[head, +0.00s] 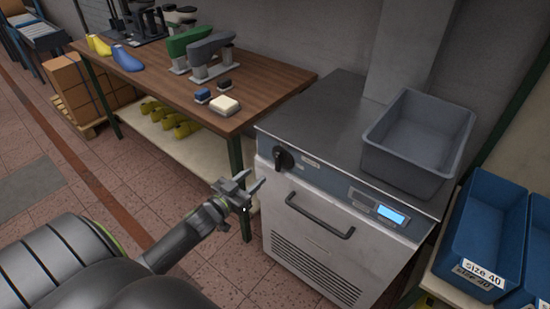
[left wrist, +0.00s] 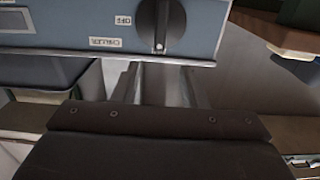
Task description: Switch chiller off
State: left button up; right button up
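The chiller (head: 305,225) is a white and steel cabinet with a blue-grey control panel, a front handle and a lit blue display (head: 392,215). Its black rotary knob (head: 283,158) is at the panel's left end. In the left wrist view the knob (left wrist: 161,27) appears upside down, beside labels reading OFF (left wrist: 124,21) and CHILLER (left wrist: 105,42). My left gripper (head: 245,187) is open and empty, in front of the chiller's left side, below and left of the knob, apart from it. Its fingers (left wrist: 165,85) point toward the knob. My right gripper is not in view.
A grey bin (head: 418,140) stands on the chiller's top. A wooden workbench (head: 150,85) with shoe lasts and tools is to the left. Blue size 40 bins (head: 483,235) are at the right. The tiled floor in front is open.

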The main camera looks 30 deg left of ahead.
aim_at(277, 158)
pick_arm(q)
jog(key=w, duration=0.3)
jog(key=w+p, duration=0.1)
jog(key=w, duration=0.3)
jog(key=w+d, duration=0.1)
jog(key=w, duration=0.2)
jog(key=shift+w+p, duration=0.35)
jog(key=shift+c, duration=0.3)
grip_shut()
